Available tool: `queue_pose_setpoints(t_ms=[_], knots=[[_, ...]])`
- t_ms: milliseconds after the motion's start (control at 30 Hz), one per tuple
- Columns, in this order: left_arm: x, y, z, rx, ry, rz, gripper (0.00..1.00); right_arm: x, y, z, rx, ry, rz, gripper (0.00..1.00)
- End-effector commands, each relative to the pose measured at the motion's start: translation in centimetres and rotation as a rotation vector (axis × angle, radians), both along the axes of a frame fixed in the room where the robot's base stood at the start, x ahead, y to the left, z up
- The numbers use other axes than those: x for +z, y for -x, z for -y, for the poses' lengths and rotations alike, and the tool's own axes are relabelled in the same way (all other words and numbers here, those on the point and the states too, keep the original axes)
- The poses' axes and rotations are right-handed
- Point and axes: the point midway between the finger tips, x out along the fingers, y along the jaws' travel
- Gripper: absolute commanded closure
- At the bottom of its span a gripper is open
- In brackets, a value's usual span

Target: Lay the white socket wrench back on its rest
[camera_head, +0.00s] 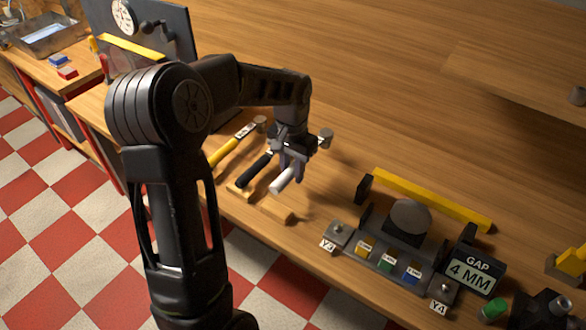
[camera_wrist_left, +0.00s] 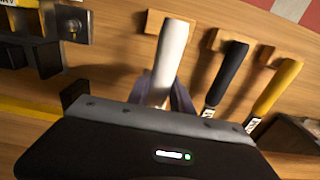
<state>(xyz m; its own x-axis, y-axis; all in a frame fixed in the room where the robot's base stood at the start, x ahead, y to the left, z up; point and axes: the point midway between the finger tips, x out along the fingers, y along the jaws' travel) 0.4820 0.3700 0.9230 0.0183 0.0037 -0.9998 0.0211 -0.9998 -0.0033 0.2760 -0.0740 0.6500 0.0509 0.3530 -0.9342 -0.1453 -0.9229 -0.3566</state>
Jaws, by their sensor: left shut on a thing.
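The white socket wrench (camera_head: 282,181) is held in my left gripper (camera_head: 291,160), which is shut on it. Its metal socket end (camera_head: 326,138) sticks out beyond the gripper. In the left wrist view the white handle (camera_wrist_left: 172,55) points away from the gripper, its end overlapping a wooden rest (camera_wrist_left: 152,22). In the head view that rest (camera_head: 276,211) is bare, in front of the handle's end; the exact height of the wrench above it is hard to tell. My right gripper is not in view.
A black-handled wrench (camera_head: 255,170) and a yellow-handled wrench (camera_head: 228,149) lie on rests to the left, the black one close to my gripper. At right stand a yellow bar (camera_head: 430,199), a fixture with coloured blocks (camera_head: 387,262) and a "GAP 4 MM" display (camera_head: 471,275).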

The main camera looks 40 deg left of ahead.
Motion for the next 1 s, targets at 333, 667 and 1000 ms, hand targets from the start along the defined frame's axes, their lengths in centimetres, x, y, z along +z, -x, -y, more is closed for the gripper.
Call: queue_pose_setpoints(t_ms=[333, 667, 1000], knots=[[-3.8, 0.0, 0.0, 0.0, -0.001, 0.001, 1.0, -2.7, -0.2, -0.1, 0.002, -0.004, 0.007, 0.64], [-5.0, 0.0, 0.0, 0.0, 0.0, 0.001, 1.0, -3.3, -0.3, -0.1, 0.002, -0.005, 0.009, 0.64], [-5.0, 0.0, 0.0, 0.0, 0.0, 0.001, 1.0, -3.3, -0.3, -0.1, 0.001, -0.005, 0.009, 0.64]])
